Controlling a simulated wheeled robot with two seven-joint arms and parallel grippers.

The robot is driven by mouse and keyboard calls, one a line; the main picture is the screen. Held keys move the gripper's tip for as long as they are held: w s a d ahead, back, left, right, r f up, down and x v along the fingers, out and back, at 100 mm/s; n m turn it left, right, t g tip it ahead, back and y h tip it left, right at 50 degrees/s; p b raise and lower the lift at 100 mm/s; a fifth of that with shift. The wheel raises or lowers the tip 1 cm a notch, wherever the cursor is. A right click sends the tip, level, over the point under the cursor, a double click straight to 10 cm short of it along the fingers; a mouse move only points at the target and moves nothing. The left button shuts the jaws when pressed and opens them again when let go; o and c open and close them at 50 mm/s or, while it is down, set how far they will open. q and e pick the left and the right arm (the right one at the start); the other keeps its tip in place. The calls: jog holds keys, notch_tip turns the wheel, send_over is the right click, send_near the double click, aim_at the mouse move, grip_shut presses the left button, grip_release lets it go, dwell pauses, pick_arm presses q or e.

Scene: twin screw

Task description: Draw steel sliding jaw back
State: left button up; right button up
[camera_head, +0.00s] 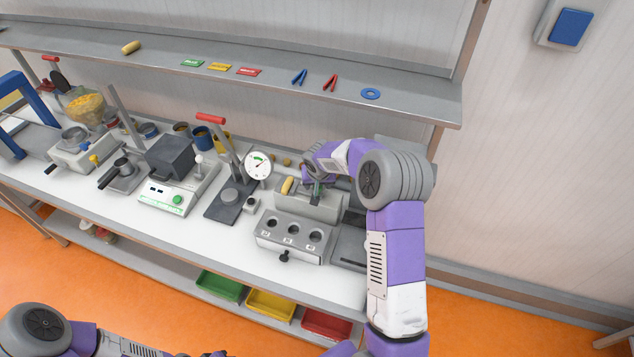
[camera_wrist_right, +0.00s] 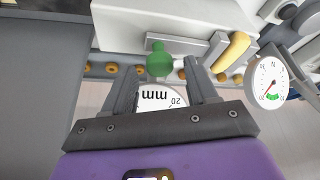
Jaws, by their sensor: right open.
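A pale grey steel block (camera_head: 312,208), which looks like the sliding jaw unit, stands behind a fixture with three round holes (camera_head: 290,236). My right gripper (camera_head: 317,184) is over this block, partly hidden by its own wrist. In the right wrist view the right gripper (camera_wrist_right: 163,88) is open, with a green knob (camera_wrist_right: 159,60) just beyond and between its fingertips. I cannot tell whether a finger touches the knob. The knob is in front of the pale block (camera_wrist_right: 150,22). A yellow handle (camera_wrist_right: 234,51) is to its right. My left gripper is not shown; only part of its arm is.
A dial gauge (camera_head: 258,164) stands close to the left of the block; it also shows in the right wrist view (camera_wrist_right: 268,80). A red-handled lever press (camera_head: 222,180) is further left. A shelf (camera_head: 420,98) runs above the bench. Colored bins (camera_head: 270,303) sit below.

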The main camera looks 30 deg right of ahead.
jog(key=shift+w+f, duration=0.1)
jog(key=shift+f, duration=0.35)
jog(key=shift+d, duration=0.1)
jog(key=shift+w, duration=0.1)
grip_shut()
